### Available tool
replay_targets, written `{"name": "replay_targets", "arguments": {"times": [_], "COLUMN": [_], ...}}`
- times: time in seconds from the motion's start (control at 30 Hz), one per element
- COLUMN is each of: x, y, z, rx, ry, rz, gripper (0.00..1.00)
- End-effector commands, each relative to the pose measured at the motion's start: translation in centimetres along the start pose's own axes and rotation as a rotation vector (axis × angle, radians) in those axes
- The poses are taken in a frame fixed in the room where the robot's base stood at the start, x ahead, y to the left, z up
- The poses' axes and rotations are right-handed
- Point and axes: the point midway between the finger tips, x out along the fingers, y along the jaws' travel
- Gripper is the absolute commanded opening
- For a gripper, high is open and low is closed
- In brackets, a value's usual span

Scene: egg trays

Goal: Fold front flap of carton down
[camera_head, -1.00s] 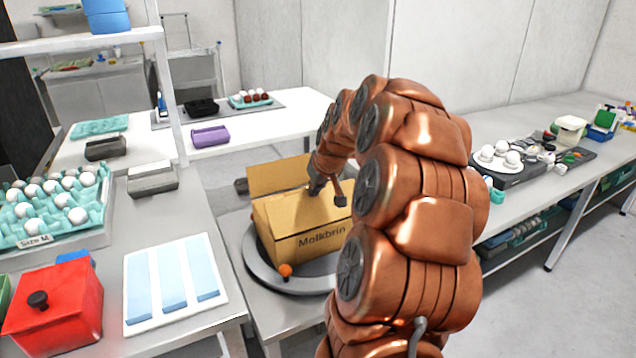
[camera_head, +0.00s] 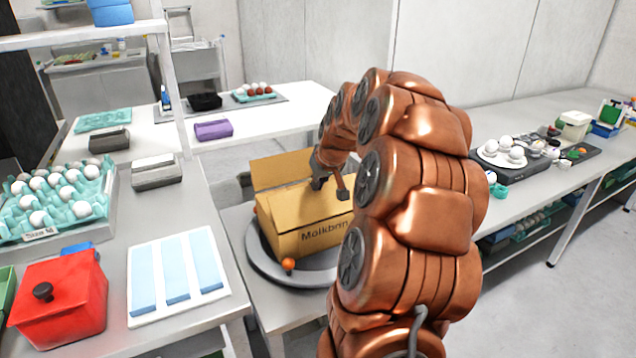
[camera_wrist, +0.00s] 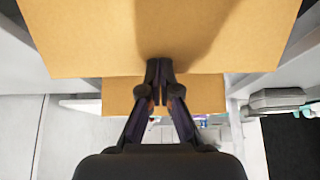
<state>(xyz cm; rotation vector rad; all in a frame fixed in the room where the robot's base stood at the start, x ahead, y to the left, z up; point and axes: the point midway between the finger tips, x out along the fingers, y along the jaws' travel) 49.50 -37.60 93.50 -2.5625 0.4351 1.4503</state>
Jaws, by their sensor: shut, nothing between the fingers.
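The cardboard carton (camera_head: 300,218), printed "Molkbrin", sits on a round grey turntable (camera_head: 262,262). Its back flap (camera_head: 280,168) stands up, tilted back. A top panel on the near side looks folded over the opening, but my arm hides its right part. My gripper (camera_head: 318,183) is over the carton's top near the back flap. In the wrist view my gripper (camera_wrist: 160,66) is shut and empty, its fingertips at the edge of a broad cardboard panel (camera_wrist: 100,40). A smaller cardboard piece (camera_wrist: 205,90) shows beyond. I cannot tell whether the tips touch the panel.
An orange ball (camera_head: 288,264) lies on the turntable in front of the carton.

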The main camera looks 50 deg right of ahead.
Motion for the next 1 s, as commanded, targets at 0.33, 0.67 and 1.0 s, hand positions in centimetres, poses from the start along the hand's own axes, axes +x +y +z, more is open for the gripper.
{"name": "replay_targets", "arguments": {"times": [0.33, 0.67, 1.0], "x": [0.2, 0.8, 2.6], "y": [0.0, 0.0, 0.0], "z": [-0.1, -0.5, -0.9], "rx": [0.0, -0.003, -0.001], "ry": [-0.022, -0.082, -0.261], "rz": [0.0, 0.002, 0.002], "gripper": [0.0, 0.0, 0.0]}}
